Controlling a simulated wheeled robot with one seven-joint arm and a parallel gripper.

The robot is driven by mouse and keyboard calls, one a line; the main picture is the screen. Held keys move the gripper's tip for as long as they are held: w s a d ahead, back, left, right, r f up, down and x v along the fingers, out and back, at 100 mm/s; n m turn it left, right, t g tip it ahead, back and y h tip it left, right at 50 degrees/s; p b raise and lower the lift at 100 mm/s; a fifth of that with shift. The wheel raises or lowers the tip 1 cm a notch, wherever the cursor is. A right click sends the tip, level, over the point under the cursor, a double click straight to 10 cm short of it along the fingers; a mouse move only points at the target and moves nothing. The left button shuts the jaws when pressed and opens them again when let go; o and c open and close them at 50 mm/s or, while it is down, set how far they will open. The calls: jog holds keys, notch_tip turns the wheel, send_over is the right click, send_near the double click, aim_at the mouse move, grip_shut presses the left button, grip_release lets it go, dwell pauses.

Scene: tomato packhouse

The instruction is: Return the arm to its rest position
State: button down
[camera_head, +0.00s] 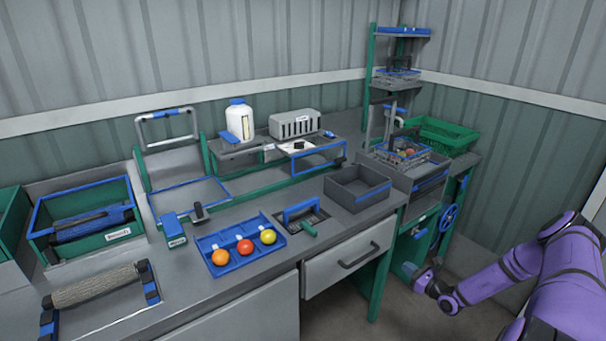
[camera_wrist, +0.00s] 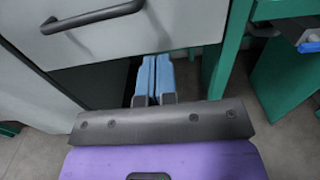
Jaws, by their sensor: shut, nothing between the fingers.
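My purple arm (camera_head: 500,285) reaches in from the lower right of the head view. My gripper (camera_head: 412,272) is low, to the right of the workbench's green leg and in front of the lower part of the green-framed stand. In the wrist view my gripper (camera_wrist: 153,65) shows two blue fingers side by side, shut with nothing between them. They point towards a dark gap below a grey drawer front. I cannot tell from this view how close they are to it.
The grey drawer (camera_head: 348,258) has a dark handle. A green leg (camera_wrist: 228,50) stands right of my fingers. A blue handwheel (camera_head: 449,218) is above my gripper. A blue tray (camera_head: 222,272) holding three tomatoes and a grey bin (camera_head: 345,195) are on the bench. Floor is clear in front.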

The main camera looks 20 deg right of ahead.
jog(key=w+a+r+n+g+y, duration=0.15)
jog(key=a+r+n+g, duration=0.35)
jog(key=r, duration=0.5)
jog(key=a+r+n+g+y, duration=0.35)
jog(key=r+n, duration=0.25)
jog(key=r, duration=0.4)
jog(key=a+r+n+g+y, duration=0.1)
jog(key=a+r+n+g, duration=0.4)
jog(key=r, duration=0.6)
jog(key=s+a+r+n+g+h, duration=0.1)
jog(key=s+a+r+n+h, duration=0.1)
jog(key=s+a+r+n, duration=0.45)
jog(key=s+a+r+n+g+h, duration=0.1)
jog(key=s+a+r+h, duration=0.2)
jog(key=r, duration=0.7)
jog(key=s+a+r+n+t+h, duration=0.1)
jog(key=s+r, duration=0.3)
jog(key=s, duration=0.4)
jog(key=s+a+r+n+t+h, duration=0.1)
jog(key=s+r+n+h, duration=0.3)
jog(key=s, duration=0.5)
jog(key=s+a+r+n+t+h, duration=0.2)
jog(key=s+r, duration=0.4)
jog(key=s, duration=0.3)
jog(key=shift+r+n, duration=0.15)
jog(key=shift+n, duration=0.5)
